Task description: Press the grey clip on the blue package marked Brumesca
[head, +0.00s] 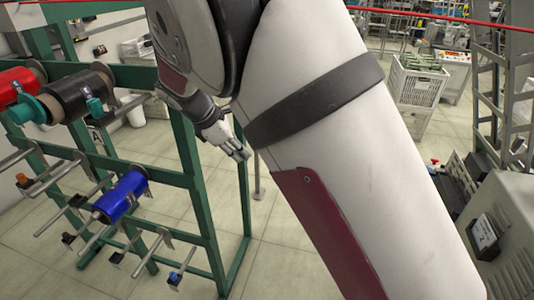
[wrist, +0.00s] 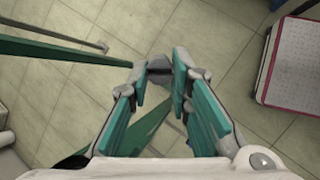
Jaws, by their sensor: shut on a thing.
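The blue package (head: 120,197) is a roll on a rod of the green rack at the lower left of the head view. A small pale mark shows on it, too small to read. My gripper (head: 240,150) is in front of the rack's right post, to the right of and above the blue package, apart from it. In the wrist view my gripper (wrist: 160,80) is closed around a small grey piece, which looks like the grey clip (wrist: 158,65), at its fingertips. The fingers partly hide it. The blue package does not show in the wrist view.
The green rack (head: 199,200) also holds a red roll (head: 20,82) and a black roll (head: 78,95). Several bare rods stick out below. A grey machine (head: 505,215) stands at the right. The floor between is clear.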

